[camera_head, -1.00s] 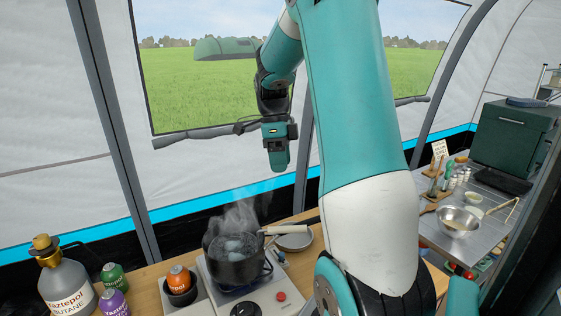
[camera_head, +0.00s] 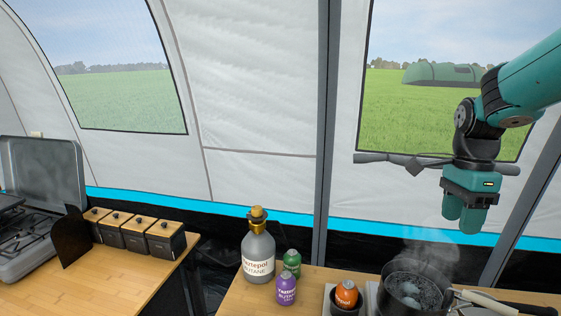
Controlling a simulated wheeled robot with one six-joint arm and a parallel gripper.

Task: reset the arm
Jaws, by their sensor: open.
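My gripper (camera_head: 462,222) is on the right of the head view, pointing down with its fingers apart and nothing seen between them. My teal arm reaches in from the upper right edge. The gripper hangs in the air above and behind a dark steaming pot (camera_head: 412,290), clear of it. The pot stands on a stove at the lower right and holds pale round things in water.
Lidded boxes (camera_head: 165,241) and an open gas stove (camera_head: 25,245) are on the left counter (camera_head: 125,285). The tent wall (camera_head: 262,100) is behind.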

